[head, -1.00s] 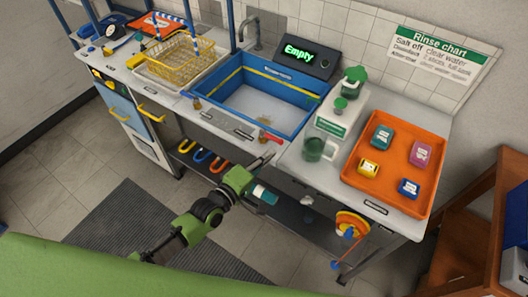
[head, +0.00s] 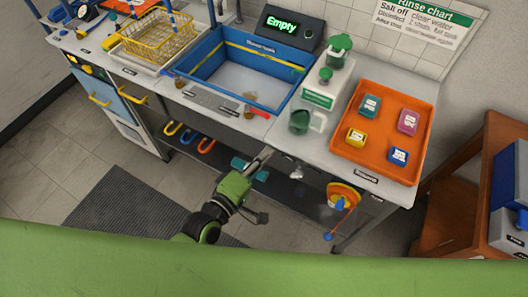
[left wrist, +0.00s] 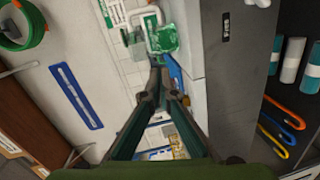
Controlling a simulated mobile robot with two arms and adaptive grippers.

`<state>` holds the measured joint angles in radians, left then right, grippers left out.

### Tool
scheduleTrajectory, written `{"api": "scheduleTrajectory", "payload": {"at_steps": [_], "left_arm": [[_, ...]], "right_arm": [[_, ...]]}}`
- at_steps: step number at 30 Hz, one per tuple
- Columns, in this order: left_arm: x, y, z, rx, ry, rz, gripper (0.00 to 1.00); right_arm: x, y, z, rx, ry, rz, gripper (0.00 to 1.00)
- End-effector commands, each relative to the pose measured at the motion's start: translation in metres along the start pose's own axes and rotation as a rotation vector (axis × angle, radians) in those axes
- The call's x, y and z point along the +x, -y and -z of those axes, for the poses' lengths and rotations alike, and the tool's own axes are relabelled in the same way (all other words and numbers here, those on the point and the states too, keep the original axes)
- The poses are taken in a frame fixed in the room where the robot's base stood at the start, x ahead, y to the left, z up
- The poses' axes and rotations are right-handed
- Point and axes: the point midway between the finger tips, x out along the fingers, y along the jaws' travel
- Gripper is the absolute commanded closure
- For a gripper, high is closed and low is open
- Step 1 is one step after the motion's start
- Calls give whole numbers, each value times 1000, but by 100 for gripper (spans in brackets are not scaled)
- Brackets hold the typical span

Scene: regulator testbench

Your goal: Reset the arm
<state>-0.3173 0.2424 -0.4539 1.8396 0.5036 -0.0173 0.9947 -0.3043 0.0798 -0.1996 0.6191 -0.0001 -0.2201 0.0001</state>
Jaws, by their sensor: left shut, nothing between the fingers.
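My left gripper (head: 262,158) is in front of the bench's front edge, over the lower shelf area, pointing up and right. Its fingers are together and empty, and it touches nothing that I can make out. My right gripper is not in view.
An orange tray (head: 424,165) holding several small coloured blocks lies on the right of the bench. A green-lidded dispenser (head: 336,60) and a green jug (head: 299,121) stand left of it. A yellow wire basket (head: 158,38) is at left. A wooden cabinet (head: 462,175) stands right.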

Motion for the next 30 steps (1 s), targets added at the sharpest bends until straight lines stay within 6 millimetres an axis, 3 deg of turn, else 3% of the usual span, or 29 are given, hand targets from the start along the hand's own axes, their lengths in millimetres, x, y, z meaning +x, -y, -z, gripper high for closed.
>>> {"api": "scheduleTrajectory", "payload": {"at_steps": [11, 14, 17, 23, 26, 30], "left_arm": [[0, 2, 0, 2, 0, 3, 100], [0, 19, 1, 30, -2, 34, 100], [-2, 65, 3, 111, -1, 117, 100], [-32, 210, 6, 373, 52, 391, 100], [-62, 281, 3, 502, 116, 531, 100], [-119, 372, -7, 661, 244, 718, 100]], "right_arm": [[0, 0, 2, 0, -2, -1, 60], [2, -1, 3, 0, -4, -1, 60], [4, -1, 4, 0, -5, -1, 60], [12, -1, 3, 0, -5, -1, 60], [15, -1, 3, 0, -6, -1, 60], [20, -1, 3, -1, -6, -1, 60]]}}
